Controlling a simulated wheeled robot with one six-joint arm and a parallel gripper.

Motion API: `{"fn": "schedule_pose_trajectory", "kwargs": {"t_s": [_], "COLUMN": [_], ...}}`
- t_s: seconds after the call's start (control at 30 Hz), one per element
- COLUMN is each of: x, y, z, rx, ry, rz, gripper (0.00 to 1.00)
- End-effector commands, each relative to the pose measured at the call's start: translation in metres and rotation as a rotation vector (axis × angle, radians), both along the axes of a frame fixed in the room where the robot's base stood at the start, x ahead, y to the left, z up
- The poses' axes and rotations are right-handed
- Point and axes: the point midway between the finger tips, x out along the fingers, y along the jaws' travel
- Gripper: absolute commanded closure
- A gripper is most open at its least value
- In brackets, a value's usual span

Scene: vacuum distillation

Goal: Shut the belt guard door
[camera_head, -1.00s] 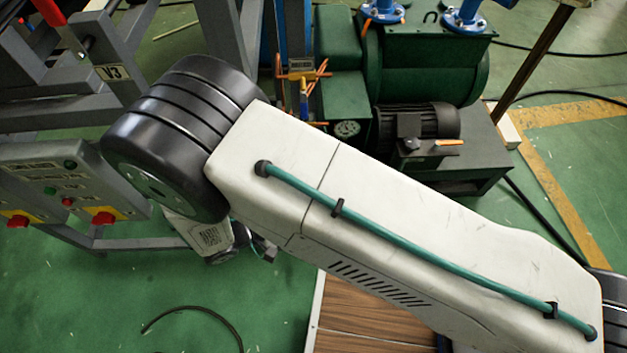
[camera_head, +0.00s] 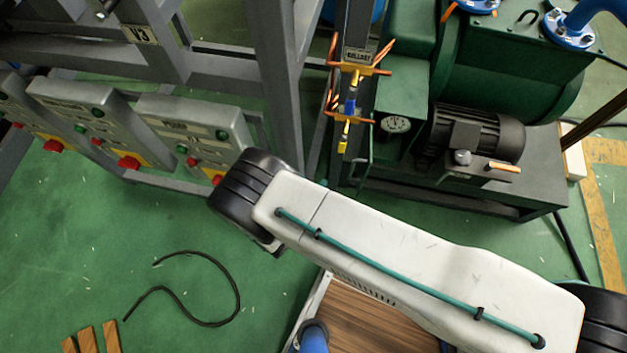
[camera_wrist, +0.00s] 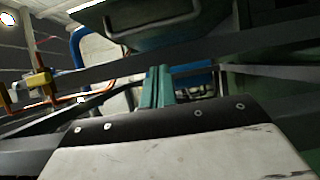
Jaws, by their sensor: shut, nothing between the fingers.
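I cannot surely pick out the belt guard door. The dark green pump unit (camera_head: 470,70) stands at the upper right of the head view, with a green box (camera_head: 400,100) on its left side and a black motor (camera_head: 475,135) in front. In the wrist view, a dark green panel (camera_wrist: 150,18) with a pale-edged bar or recess hangs at the top; it may be part of the guard. My gripper (camera_wrist: 158,86) shows as two slim green fingers, shut and empty, below that panel and apart from it in the picture. In the head view my arm hides the gripper.
Grey steel framing (camera_head: 285,80) stands left of the pump. Control boxes (camera_head: 195,130) with red knobs line its lower left. Copper lines with yellow valves (camera_head: 352,85) hang on the post. A black hose (camera_head: 237,290) and wood pieces (camera_head: 88,342) lie on open green floor.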

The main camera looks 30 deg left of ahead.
Motion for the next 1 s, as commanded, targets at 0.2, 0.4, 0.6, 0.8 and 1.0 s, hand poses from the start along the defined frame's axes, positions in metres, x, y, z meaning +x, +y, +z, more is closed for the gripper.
{"fn": "schedule_pose_trajectory", "kwargs": {"t_s": [0.2,0.4,0.6,0.8,1.0], "x": [0.045,0.057,0.061,0.061,0.06], "y": [-0.012,-0.035,-0.042,-0.042,-0.042], "z": [0.0,0.0,0.0,0.0,0.0], "rx": [0.0,-0.002,-0.001,0.0,-0.001], "ry": [0.0,0.0,0.0,0.0,0.0], "rz": [-0.003,-0.001,0.003,0.003,0.012], "gripper": [1.0,1.0,1.0,1.0,1.0]}}
